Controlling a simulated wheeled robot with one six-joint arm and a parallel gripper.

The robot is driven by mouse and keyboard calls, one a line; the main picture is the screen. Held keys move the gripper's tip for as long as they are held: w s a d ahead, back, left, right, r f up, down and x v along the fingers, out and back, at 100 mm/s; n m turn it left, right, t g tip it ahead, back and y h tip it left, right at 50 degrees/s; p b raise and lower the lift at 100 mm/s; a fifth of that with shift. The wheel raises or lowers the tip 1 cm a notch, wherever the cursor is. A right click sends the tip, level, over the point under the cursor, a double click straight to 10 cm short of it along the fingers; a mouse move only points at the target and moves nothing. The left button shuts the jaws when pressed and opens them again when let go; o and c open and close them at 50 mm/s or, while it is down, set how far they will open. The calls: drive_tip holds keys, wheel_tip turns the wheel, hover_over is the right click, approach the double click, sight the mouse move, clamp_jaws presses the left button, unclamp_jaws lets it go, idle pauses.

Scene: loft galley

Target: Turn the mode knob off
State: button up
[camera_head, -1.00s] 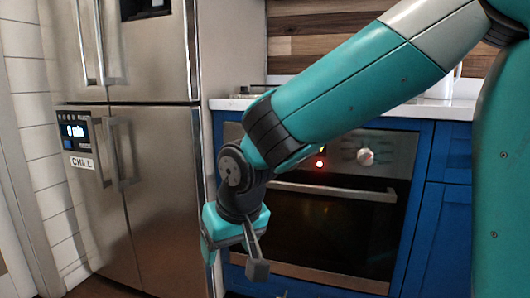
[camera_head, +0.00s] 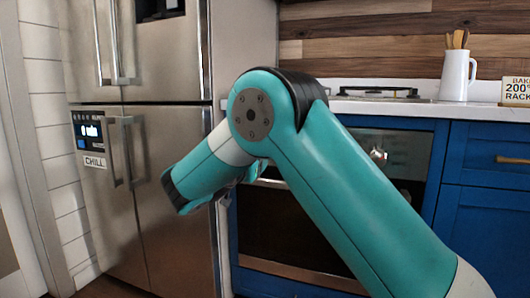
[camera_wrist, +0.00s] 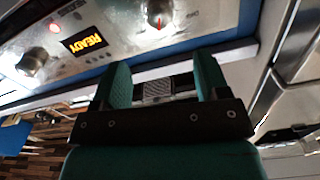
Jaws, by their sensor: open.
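The oven's control panel shows in the wrist view with two silver knobs. One knob (camera_wrist: 158,12), with a red pointer mark, is at the top edge. The other knob (camera_wrist: 32,62) is at the left. I cannot read which is the mode knob. Between them are an amber display reading READY (camera_wrist: 85,42) and a lit red lamp (camera_wrist: 55,28). My gripper (camera_wrist: 163,75) is open and empty, apart from both knobs.
A steel fridge (camera_head: 165,190) stands at the left, beside the oven (camera_head: 300,235). Blue cabinets (camera_head: 485,225) are at the right. The white counter (camera_head: 425,108) above holds a white jug of utensils (camera_head: 456,75) and a sign (camera_head: 515,91).

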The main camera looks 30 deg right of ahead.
drive_tip(key=b+x, duration=0.1)
drive_tip(key=x, duration=1)
drive_tip(key=shift+w+d, duration=0.25)
drive_tip(key=shift+d, duration=0.05)
drive_tip(key=c, duration=0.9)
drive_tip(key=shift+r+n+p, duration=0.1)
drive_tip(key=shift+n+p, duration=0.2)
drive_tip(key=shift+n, duration=0.1)
drive_tip(key=shift+w+a+f+n+p, duration=0.1)
drive_tip(key=shift+n+p, duration=3.65)
drive_tip(key=shift+w+a+f+n+p, duration=0.1)
drive_tip(key=shift+f+n+p, duration=0.05)
drive_tip(key=shift+n+p, duration=3.6)
